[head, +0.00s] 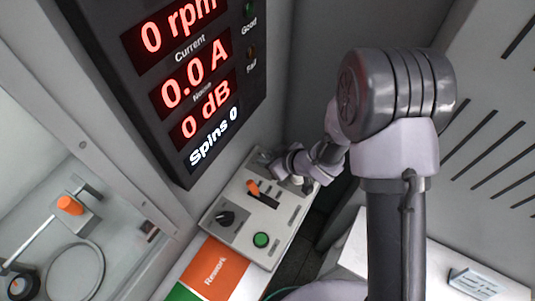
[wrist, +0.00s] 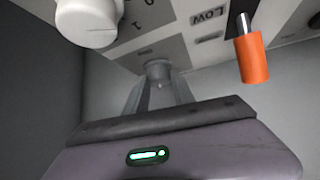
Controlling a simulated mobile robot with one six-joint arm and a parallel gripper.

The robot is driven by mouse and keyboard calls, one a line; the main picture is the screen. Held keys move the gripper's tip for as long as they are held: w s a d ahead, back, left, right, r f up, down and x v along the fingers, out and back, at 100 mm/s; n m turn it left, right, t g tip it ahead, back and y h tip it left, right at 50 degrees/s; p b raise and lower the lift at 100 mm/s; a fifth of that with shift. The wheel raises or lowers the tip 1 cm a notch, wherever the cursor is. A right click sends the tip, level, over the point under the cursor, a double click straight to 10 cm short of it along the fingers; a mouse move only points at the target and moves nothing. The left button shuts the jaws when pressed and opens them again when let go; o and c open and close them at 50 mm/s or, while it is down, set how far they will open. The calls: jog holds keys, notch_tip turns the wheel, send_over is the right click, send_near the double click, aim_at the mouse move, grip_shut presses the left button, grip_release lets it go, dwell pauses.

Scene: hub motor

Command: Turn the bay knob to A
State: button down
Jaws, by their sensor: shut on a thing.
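My gripper (head: 280,168) is at the far end of the sloped control panel (head: 226,236) in the head view. In the wrist view its fingers (wrist: 158,84) reach in on both sides of a small grey knob (wrist: 158,66), and they are shut on it. Which way this knob points cannot be told, and no letter A is readable. In the head view the gripper and arm hide this part of the panel. A black knob (head: 225,217) sits apart at the panel's near left, clear of the gripper.
The panel also carries an orange-handled lever (head: 253,188) and a green button (head: 261,240). The lever's orange handle (wrist: 252,58) and a white round part (wrist: 88,22) stand close by in the wrist view. A display (head: 185,80) hangs above; walls are close.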

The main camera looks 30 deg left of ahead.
jog(key=n+g+p, duration=0.1)
jog(key=p, duration=0.1)
jog(key=n+g+p, duration=0.1)
jog(key=p, duration=0.2)
jog(key=shift+w+d+r+n+y, duration=0.1)
jog(key=shift+w+r+n+y, duration=0.05)
jog(key=shift+r+n+y, duration=0.2)
jog(key=n+g+p, duration=0.2)
jog(key=p, duration=0.1)
jog(key=shift+w+f+n, duration=0.1)
jog(key=shift+w+n, duration=0.1)
jog(key=shift+n, duration=0.15)
jog(key=shift+w+f+n+g+p, duration=0.1)
jog(key=shift+f+n+g+p, duration=0.15)
jog(key=shift+n+g+p, duration=0.6)
jog(key=shift+w+n+g+h+b, duration=0.1)
jog(key=shift+n+g+h+b, duration=0.7)
jog(key=shift+n, duration=0.75)
jog(key=shift+n+g, duration=0.3)
jog(key=shift+g, duration=0.05)
jog(key=c, duration=1.1)
grip_release()
jog(key=shift+a, duration=0.2)
jog(key=shift+o, duration=0.2)
